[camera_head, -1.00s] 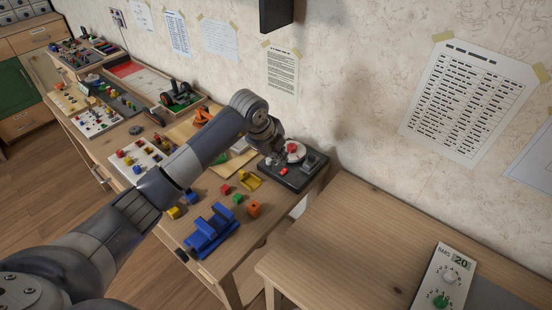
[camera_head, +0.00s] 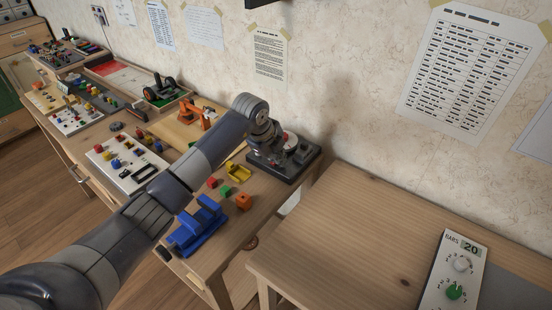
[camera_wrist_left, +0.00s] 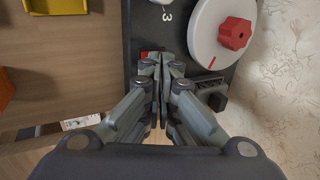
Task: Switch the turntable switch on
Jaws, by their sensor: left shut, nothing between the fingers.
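The turntable (camera_head: 306,165) is a black base at the right end of the workbench. It carries a white disc (camera_wrist_left: 205,30) with a red knob (camera_wrist_left: 235,33) and a red mark line. A small red switch (camera_wrist_left: 146,55) shows in the left wrist view, mostly hidden under my left fingertips. My left gripper (camera_wrist_left: 160,62) is shut and empty, its tips over the switch beside the disc. I cannot tell whether they touch it. In the head view, my left gripper (camera_head: 270,155) covers the left part of the turntable. My right gripper is not in view.
A yellow part (camera_head: 238,172), an orange block (camera_head: 243,202) and a blue holder (camera_head: 199,230) lie left of the turntable. The wall is close behind. A second table (camera_head: 350,230) at right is mostly bare, with a dial panel (camera_head: 453,275).

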